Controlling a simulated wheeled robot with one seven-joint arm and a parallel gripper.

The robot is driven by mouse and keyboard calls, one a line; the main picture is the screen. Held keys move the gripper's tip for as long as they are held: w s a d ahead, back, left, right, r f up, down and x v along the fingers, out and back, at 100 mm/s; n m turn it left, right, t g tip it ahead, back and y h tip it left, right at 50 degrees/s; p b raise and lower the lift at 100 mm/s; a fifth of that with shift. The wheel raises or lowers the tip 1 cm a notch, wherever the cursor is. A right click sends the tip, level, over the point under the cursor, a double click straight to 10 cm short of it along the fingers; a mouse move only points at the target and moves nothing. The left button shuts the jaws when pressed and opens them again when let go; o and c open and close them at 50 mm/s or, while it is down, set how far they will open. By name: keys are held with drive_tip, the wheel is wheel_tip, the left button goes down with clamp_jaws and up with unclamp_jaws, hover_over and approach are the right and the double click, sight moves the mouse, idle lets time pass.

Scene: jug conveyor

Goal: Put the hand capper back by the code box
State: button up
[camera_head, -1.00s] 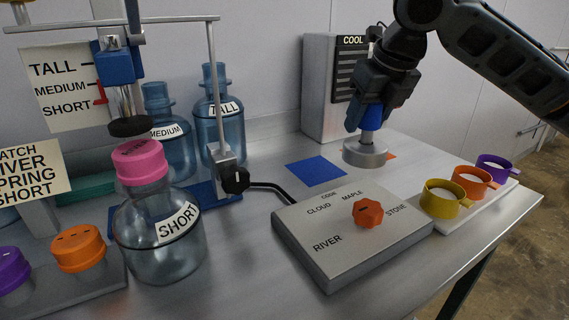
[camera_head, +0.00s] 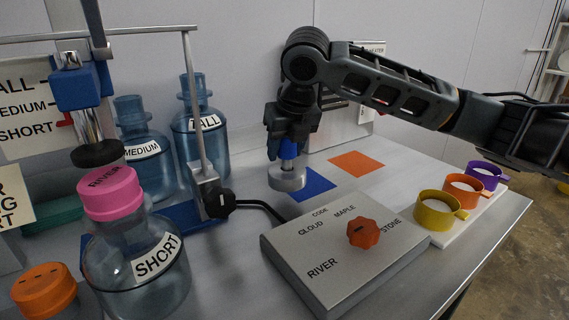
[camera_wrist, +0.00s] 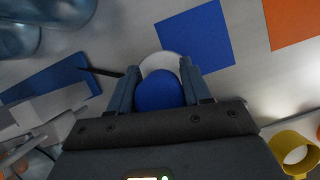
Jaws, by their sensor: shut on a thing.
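The hand capper (camera_head: 287,176) has a blue grip and a wide grey metal disc at its lower end. My gripper (camera_head: 289,140) is shut on its blue grip and holds it upright, over or just in front of the blue square (camera_head: 316,184) behind the code box. In the wrist view the capper's blue top (camera_wrist: 158,90) sits between my fingers, with the pale disc beneath. I cannot tell whether the disc touches the table. The code box (camera_head: 318,258) is a grey slab with an orange knob (camera_head: 363,233) and the words RIVER, CLOUD, MAPLE and STONE.
An orange square (camera_head: 357,163) lies bare behind the blue one. Yellow (camera_head: 436,208), orange and purple cups stand on a white tray at right. A SHORT jug (camera_head: 137,262) with a pink RIVER cap stands under the post at left. A black cable runs behind the code box.

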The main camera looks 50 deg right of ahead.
sight(284, 164)
drive_tip(key=shift+f, duration=2)
drive_tip(key=shift+f, duration=0.2)
drive_tip(key=o, duration=1.2)
drive_tip(key=shift+r, duration=0.15)
drive_tip(key=v, duration=1.2)
